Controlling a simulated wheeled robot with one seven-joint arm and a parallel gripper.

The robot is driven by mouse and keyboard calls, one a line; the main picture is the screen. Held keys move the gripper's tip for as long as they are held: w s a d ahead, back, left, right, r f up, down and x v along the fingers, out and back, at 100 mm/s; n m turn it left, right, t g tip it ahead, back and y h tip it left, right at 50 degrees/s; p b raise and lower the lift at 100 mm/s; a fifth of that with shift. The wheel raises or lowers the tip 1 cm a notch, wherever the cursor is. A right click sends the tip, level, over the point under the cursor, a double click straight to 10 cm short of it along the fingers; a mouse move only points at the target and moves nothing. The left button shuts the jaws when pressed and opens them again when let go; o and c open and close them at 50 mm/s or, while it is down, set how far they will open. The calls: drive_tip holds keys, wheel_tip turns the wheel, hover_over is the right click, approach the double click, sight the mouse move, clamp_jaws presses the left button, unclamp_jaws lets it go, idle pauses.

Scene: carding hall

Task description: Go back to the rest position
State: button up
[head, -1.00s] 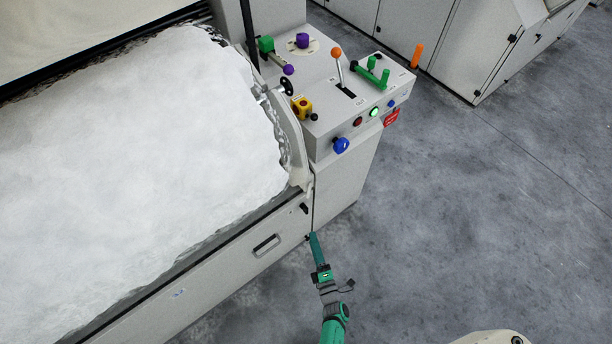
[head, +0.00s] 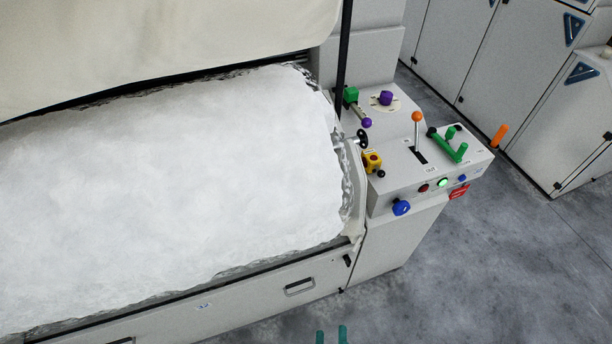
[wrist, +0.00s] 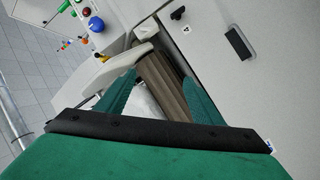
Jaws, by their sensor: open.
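My gripper (head: 331,336) shows only as two green fingertips at the bottom edge of the head view, with a gap between them. In the wrist view its two green fingers (wrist: 160,95) stand apart. A brown ribbed surface shows between them; I cannot tell what it belongs to, and no grip on it is visible. In the head view the gripper is in front of the machine's lower panel (head: 240,307), apart from the controls. The rest of my arm is out of the head view.
The control console (head: 400,190) carries an orange-knobbed lever (head: 417,117), a green handle (head: 448,145), a blue knob (head: 401,207) and a yellow switch box (head: 371,162). White fibre (head: 170,180) fills the machine at left. Grey floor (head: 500,270) is clear at right.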

drive_tip(key=s+a+r+m, duration=0.2)
drive_tip(key=r+m, duration=0.1)
drive_tip(key=r, duration=0.3)
drive_tip(key=s+a+r+m+g, duration=0.1)
drive_tip(key=s+a+r+m, duration=0.1)
drive_tip(key=r, duration=0.5)
drive_tip(key=s+a+r+m+y, duration=0.1)
drive_tip(key=s+a+r+m, duration=0.2)
drive_tip(key=r, duration=0.4)
drive_tip(key=shift+s+r+m+g, duration=0.3)
drive_tip(key=shift+s+m, duration=0.1)
drive_tip(key=shift+s, duration=0.15)
